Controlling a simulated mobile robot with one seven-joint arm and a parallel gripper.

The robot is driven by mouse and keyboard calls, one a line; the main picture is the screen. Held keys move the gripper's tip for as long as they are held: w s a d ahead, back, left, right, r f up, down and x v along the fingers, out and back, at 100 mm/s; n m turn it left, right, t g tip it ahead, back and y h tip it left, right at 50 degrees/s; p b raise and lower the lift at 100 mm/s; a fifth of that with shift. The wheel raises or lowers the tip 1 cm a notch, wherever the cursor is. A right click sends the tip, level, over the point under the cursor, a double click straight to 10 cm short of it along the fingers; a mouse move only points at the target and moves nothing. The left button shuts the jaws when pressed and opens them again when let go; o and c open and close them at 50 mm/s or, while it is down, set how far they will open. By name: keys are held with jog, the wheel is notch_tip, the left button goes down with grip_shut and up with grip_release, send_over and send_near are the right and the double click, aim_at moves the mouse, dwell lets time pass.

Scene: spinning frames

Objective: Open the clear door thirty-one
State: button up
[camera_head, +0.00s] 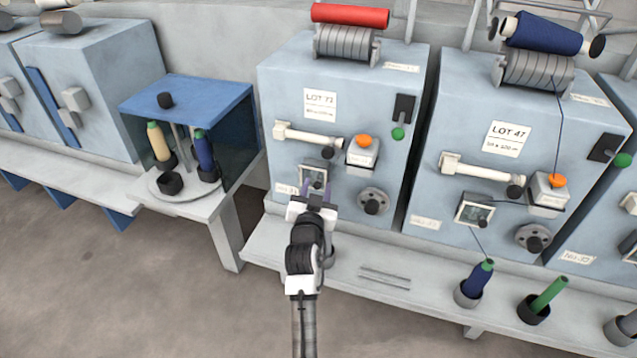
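A small framed window (313,174), which looks like the clear door, sits low on the front of the pale blue machine (275,100) with the LOT 72 label. A small plate (286,189) beside it seems to bear a number, too small to read surely. The window appears closed against the front, its lower part hidden by my gripper. My gripper (318,188) is in front of the window's lower edge.
A white bar handle (308,137), an orange button (364,141) and a round knob (372,202) surround the window. A similar LOT 47 machine (450,110) stands to the right. A blue-topped bobbin stand (195,90) is at left.

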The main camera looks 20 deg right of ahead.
grip_shut()
dwell(0.3)
